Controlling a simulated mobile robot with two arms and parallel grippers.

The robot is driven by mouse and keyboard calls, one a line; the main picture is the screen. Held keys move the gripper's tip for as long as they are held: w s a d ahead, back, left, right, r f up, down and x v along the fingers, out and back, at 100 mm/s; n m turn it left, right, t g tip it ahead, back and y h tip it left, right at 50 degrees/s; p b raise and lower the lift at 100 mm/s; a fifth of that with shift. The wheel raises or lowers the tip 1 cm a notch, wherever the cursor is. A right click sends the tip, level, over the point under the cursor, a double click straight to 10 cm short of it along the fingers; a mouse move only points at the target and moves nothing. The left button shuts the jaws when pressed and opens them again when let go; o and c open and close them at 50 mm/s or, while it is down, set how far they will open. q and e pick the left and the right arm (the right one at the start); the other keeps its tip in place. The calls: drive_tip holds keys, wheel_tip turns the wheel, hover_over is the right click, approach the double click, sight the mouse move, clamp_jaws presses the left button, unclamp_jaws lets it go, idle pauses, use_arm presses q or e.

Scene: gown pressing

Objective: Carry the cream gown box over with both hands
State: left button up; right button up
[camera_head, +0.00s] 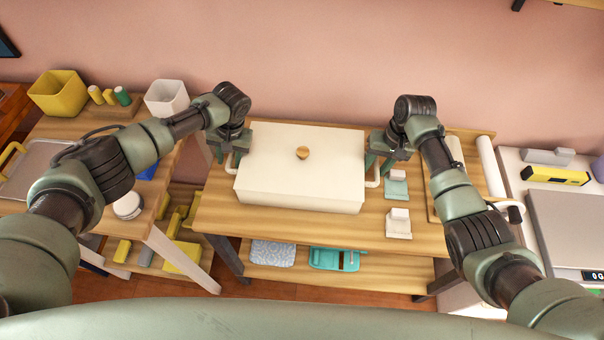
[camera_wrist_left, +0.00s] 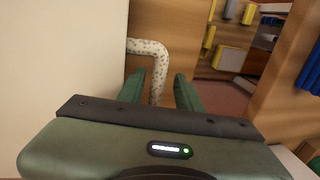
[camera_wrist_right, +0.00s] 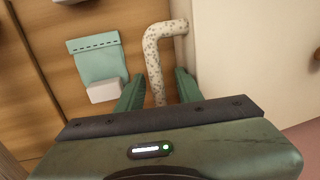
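The cream gown box (camera_head: 300,170) sits on the wooden table, lid on, with a round wooden knob (camera_head: 302,153) on top. It has a speckled handle on each side. My left gripper (camera_head: 229,158) is at the box's left end; in the left wrist view its open fingers (camera_wrist_left: 160,92) stand on either side of the left handle (camera_wrist_left: 150,48). My right gripper (camera_head: 379,165) is at the right end; in the right wrist view its fingers (camera_wrist_right: 158,90) stand apart around the other handle (camera_wrist_right: 156,45). Neither gripper looks closed on its handle.
The wooden table (camera_head: 300,232) has a teal pouch (camera_head: 396,188) and a white block (camera_head: 398,222) right of the box. A shelf below holds a teal item (camera_head: 337,259) and folded cloth (camera_head: 272,253). A side table at left holds a yellow bin (camera_head: 58,93); a scale (camera_head: 570,235) stands at right.

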use_arm(q)
drive_tip(key=shift+d, duration=0.1)
use_arm(e)
drive_tip(key=shift+r, duration=0.15)
use_arm(q)
drive_tip(key=v, duration=1.2)
use_arm(e)
wheel_tip(320, 180, up, 12)
drive_tip(key=d, duration=0.2)
drive_tip(key=shift+f, duration=0.25)
drive_tip(key=shift+d, duration=0.1)
